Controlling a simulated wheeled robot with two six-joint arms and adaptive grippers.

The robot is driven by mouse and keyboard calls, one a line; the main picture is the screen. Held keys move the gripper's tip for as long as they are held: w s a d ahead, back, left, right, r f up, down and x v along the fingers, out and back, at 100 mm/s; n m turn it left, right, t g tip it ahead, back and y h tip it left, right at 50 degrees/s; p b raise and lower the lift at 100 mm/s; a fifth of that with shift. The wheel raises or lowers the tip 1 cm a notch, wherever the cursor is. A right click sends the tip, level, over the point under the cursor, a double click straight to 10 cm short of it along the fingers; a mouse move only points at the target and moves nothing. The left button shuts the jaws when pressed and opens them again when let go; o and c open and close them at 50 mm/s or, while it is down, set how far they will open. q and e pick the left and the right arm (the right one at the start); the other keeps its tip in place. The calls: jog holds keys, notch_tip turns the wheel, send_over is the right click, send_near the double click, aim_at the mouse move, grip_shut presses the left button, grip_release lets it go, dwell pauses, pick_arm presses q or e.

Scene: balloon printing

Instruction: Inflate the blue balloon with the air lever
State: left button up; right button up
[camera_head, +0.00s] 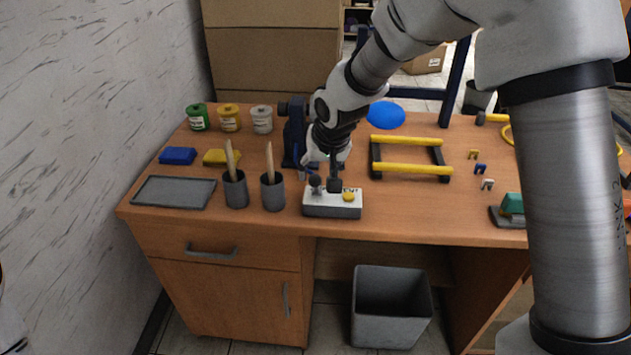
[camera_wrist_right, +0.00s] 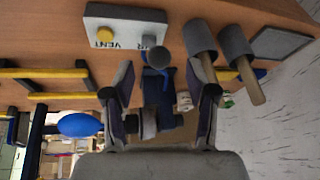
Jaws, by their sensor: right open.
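The blue balloon (camera_head: 386,115) is a small smooth oval behind the black-and-yellow rack; it also shows in the wrist view (camera_wrist_right: 80,125). The white-topped control box (camera_head: 332,208) stands near the desk's front edge, with a yellow button marked VENT (camera_wrist_right: 104,34). The air lever (camera_head: 315,183) has a dark round knob, which shows in the wrist view (camera_wrist_right: 159,57). My right gripper (camera_head: 319,172) is open just above the lever; in the wrist view its fingers lie on either side of the knob. Contact cannot be told. My left gripper is out of view.
A dark blue machine (camera_head: 293,133) stands behind the box. Two grey cups with sticks (camera_head: 235,190) are at its left, near a grey tray (camera_head: 174,192). The rack (camera_head: 410,169) is right of the box, and a green-handled stamp (camera_head: 511,205) lies farther right.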

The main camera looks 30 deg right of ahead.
jog(key=v, duration=0.5)
jog(key=shift+s+r, duration=0.1)
jog(key=shift+r, duration=0.15)
dwell(7.2)
